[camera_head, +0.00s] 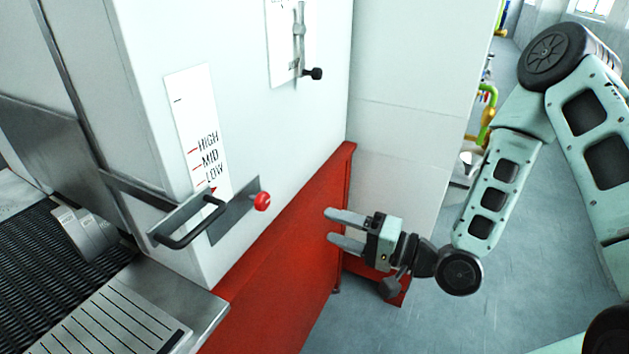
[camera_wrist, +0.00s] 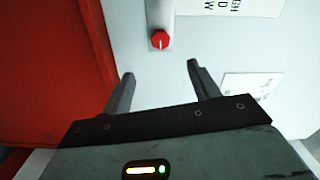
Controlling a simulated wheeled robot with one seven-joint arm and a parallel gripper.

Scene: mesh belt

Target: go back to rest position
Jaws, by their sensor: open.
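My gripper (camera_head: 344,230) hangs at the end of my arm, to the right of the white machine (camera_head: 240,110) and in front of its red base (camera_head: 280,265). Its two fingers point left in the head view, spread apart with nothing between them. In the wrist view my gripper (camera_wrist: 158,80) shows both fingers apart against the machine's white face. A red knob (camera_head: 262,201) lies beyond the fingertips; it also shows in the wrist view (camera_wrist: 160,40), clear of the fingers.
A dark handle (camera_head: 190,222) sticks out by a HIGH, MID, LOW scale (camera_head: 200,135). A black mesh belt (camera_head: 40,275) runs at the left. A small lever with a black knob (camera_head: 313,73) is higher up. Grey floor (camera_head: 400,325) lies open at right.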

